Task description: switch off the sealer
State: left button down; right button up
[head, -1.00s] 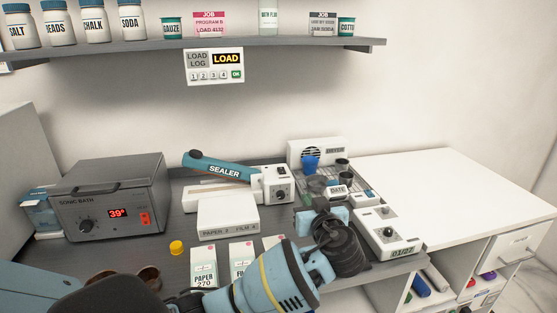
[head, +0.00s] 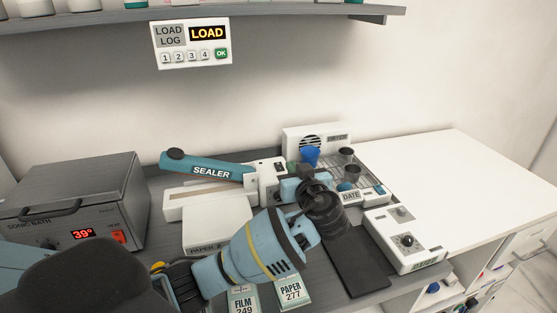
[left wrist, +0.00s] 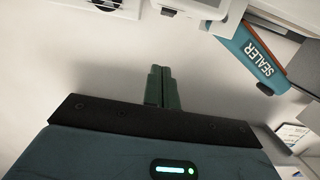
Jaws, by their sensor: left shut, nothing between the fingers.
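The sealer (head: 180,205) stands on the dark counter mat, with a white body and a raised teal arm labelled SEALER (head: 210,170). Its white control end (head: 262,180) is at the right. A small dark switch (head: 280,163) shows on top there; the knob below it is hidden by my gripper. My left gripper (head: 293,169) is shut and empty, just right of the control end; I cannot tell whether it touches. In the left wrist view the closed green fingers (left wrist: 160,88) point at the pale wall, with the teal sealer arm (left wrist: 255,60) at upper right.
The sonic bath (head: 80,205) stands at left. A dryer (head: 318,140), a rack with dark cups (head: 347,160) and a date stamper (head: 405,240) are right of my gripper. Paper and film packets (head: 290,290) lie in front. The white counter (head: 440,175) at right is clear.

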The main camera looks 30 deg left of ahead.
pick_arm(q)
jog(key=shift+s+d+r, duration=0.1)
dwell(0.3)
send_over(281, 170)
jog(key=shift+s+d+f, duration=0.35)
jog(key=shift+f, duration=0.2)
jog(key=f, duration=0.3)
jog(key=shift+w+a, duration=0.3)
jog(key=shift+w, duration=0.05)
jog(key=shift+f, duration=0.6)
